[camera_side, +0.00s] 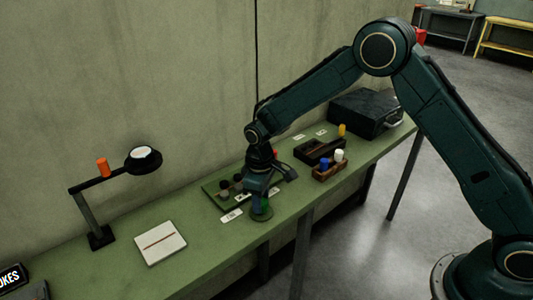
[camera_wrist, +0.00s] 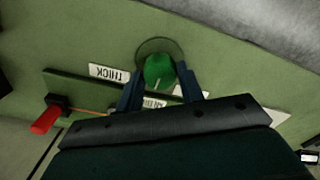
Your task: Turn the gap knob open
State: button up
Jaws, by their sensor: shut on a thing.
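The gap knob (camera_wrist: 158,68) is green and round, with a pale pointer line on its face. It stands on a darker green round base (camera_wrist: 146,47) on the green bench. In the side view the base (camera_side: 262,215) shows near the bench's front edge, below my gripper (camera_side: 263,200). In the wrist view my gripper (camera_wrist: 160,77) has its two blue fingers on either side of the knob, shut on it. A white label (camera_wrist: 110,72) reading THICK, upside down, lies beside the base. A second label (camera_wrist: 153,103) is partly hidden by my gripper.
A red-handled lever (camera_wrist: 46,120) is at the left in the wrist view. In the side view, a wooden holder (camera_side: 328,172) with blue and white pieces and a dark box (camera_side: 365,112) stand right. A lamp (camera_side: 143,158) and notebook (camera_side: 160,243) are left; bare bench surrounds them.

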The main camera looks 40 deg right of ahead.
jog(key=o, duration=1)
jog(key=shift+r, duration=0.2)
notch_tip(320, 180, up, 14)
jog(key=shift+f, duration=0.25)
